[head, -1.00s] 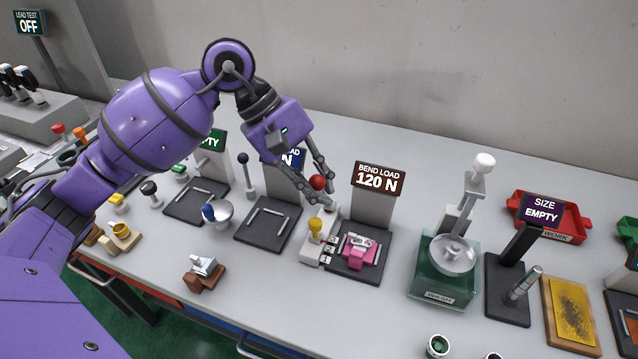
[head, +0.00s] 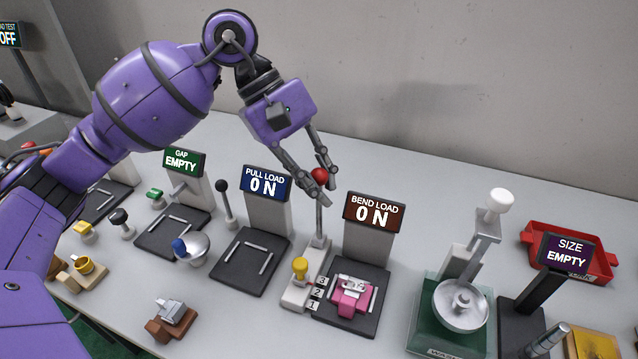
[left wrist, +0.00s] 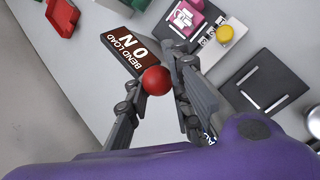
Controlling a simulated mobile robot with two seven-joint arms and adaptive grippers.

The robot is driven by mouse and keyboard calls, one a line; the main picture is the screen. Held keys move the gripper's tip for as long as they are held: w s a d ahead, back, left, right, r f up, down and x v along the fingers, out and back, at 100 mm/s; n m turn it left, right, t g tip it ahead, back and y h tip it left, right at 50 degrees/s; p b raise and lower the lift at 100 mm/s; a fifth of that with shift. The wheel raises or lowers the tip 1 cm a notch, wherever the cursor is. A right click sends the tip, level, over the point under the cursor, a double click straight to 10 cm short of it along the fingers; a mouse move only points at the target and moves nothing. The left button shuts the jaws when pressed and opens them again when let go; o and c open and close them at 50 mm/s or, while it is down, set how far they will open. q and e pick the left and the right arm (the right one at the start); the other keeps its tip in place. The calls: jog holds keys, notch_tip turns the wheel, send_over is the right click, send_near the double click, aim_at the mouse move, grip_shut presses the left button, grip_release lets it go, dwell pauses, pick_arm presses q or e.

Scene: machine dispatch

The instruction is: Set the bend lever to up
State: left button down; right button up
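The bend lever (head: 319,222) has a thin metal shaft topped by a red ball knob. It stands nearly upright from its pale base, beside the bend load station (head: 376,310). The station's display (head: 374,212) reads BEND LOAD 0 N. My left gripper (head: 328,190) has its fingers close around both sides of the red knob and appears shut on it. In the left wrist view the red knob (left wrist: 156,80) sits between the fingertips. A pink part (head: 351,297) lies on the station's black plate. My right gripper is not in view.
A yellow knob (head: 300,267) stands on the pale base, near the number labels. The pull load station (head: 250,262) is to the left and the green wash unit (head: 450,318) to the right. A grey wall stands behind the table.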

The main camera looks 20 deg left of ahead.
pick_arm(q)
jog(key=shift+w+d, duration=0.1)
jog(key=shift+w, duration=0.05)
jog(key=c, duration=1.7)
grip_release()
jog(key=shift+s, duration=0.2)
jog(key=v, duration=1.2)
jog(key=shift+c, duration=0.5)
